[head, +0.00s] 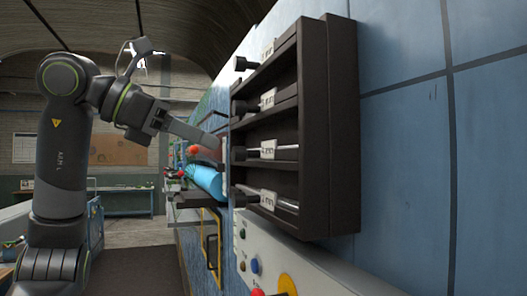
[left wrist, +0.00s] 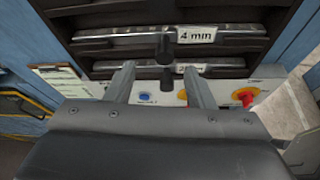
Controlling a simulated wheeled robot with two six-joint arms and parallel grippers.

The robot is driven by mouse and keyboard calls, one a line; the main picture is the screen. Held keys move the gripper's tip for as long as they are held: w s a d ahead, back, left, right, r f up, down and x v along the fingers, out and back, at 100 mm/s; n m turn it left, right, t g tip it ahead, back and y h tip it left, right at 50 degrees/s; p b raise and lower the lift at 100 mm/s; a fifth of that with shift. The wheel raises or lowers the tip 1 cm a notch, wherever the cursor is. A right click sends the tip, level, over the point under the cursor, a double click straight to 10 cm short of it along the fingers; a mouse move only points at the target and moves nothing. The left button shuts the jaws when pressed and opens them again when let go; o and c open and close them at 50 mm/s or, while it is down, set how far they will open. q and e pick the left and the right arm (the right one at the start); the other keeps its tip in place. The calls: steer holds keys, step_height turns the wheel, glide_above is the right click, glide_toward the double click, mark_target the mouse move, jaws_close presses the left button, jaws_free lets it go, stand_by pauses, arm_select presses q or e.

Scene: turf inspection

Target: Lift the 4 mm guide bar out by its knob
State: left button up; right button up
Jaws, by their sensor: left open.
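The 4 mm guide bar (left wrist: 120,38) lies level in a dark rack slot in the left wrist view, with its label (left wrist: 197,36) right of its black knob (left wrist: 166,46). In the head view the bar (head: 287,149) appears in the third slot down, its knob (head: 241,153) sticking out leftward. My left gripper (head: 212,140) is in front of the rack, apart from that knob. In the left wrist view its jaws (left wrist: 157,76) are open and empty. The 4 mm knob appears just above and between the fingertips. My right gripper is out of view.
The dark rack (head: 343,125) is on a blue tiled wall. A lower bar's knob (left wrist: 166,78) appears between my fingers in the wrist view. A control panel (head: 315,270) with coloured buttons is below. A light blue cylinder (head: 206,182) lies behind my gripper.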

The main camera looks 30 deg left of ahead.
mark_target(234, 150)
arm_select(q)
steer(key=shift+w+d+f+p, duration=0.15)
steer(key=shift+w+d+p, duration=0.15)
steer(key=shift+d+p, duration=0.1)
steer(key=p+x, duration=0.1)
steer(key=x, duration=0.2)
steer(key=shift+w+d+f, duration=0.1)
steer(key=shift+w+d, duration=0.05)
steer(key=shift+d, duration=0.2)
steer(key=shift+w+d+f+p, duration=0.2)
steer(key=shift+w+p, duration=0.1)
steer(key=shift+w, duration=0.05)
steer(key=shift+s+a, duration=0.1)
steer(key=shift+s, duration=0.1)
steer(key=c, duration=0.3)
jaws_close()
